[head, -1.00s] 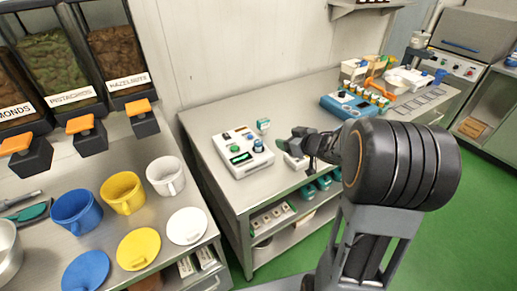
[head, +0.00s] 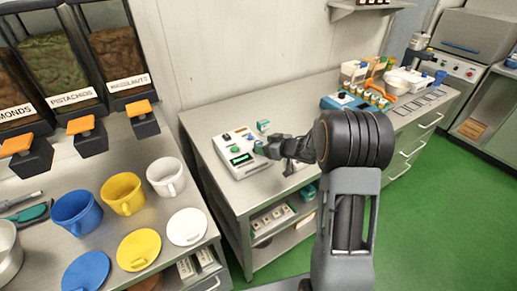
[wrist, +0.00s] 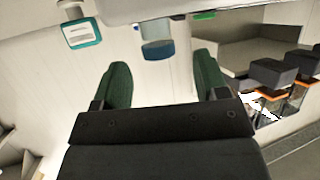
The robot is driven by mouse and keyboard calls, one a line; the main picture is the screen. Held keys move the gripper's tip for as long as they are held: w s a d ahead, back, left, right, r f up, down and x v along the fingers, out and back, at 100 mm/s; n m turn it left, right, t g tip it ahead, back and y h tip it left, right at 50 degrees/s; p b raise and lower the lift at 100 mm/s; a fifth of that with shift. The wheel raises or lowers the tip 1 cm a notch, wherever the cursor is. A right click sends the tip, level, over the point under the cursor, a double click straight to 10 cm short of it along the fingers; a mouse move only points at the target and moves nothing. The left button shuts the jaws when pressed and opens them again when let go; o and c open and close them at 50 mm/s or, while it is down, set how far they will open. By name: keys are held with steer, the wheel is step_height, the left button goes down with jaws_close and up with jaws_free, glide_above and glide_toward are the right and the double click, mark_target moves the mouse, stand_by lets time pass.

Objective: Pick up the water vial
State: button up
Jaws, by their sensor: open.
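A short cylinder with a blue end (wrist: 157,48), which looks like the water vial, shows in the wrist view beyond and between my fingertips. It stands at the white instrument (head: 226,158); exactly how it sits cannot be told. My gripper (wrist: 163,72) has two green fingers spread apart, with nothing between them. It shows in the head view (head: 262,149) at the right edge of the instrument. In the head view the vial is hidden or cannot be made out behind my gripper.
A small teal-and-white block (head: 263,125) stands behind the instrument and shows in the wrist view (wrist: 81,33). A blue rack (head: 346,102) with several jars stands farther right. Mugs and lids occupy the left counter. The metal bench (head: 205,125) has bare room around the instrument.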

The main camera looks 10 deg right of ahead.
mark_target(258, 142)
steer(key=shift+x, duration=2.15)
steer(key=shift+f, duration=0.1)
steer(key=shift+c, duration=0.5)
steer(key=c, duration=0.9)
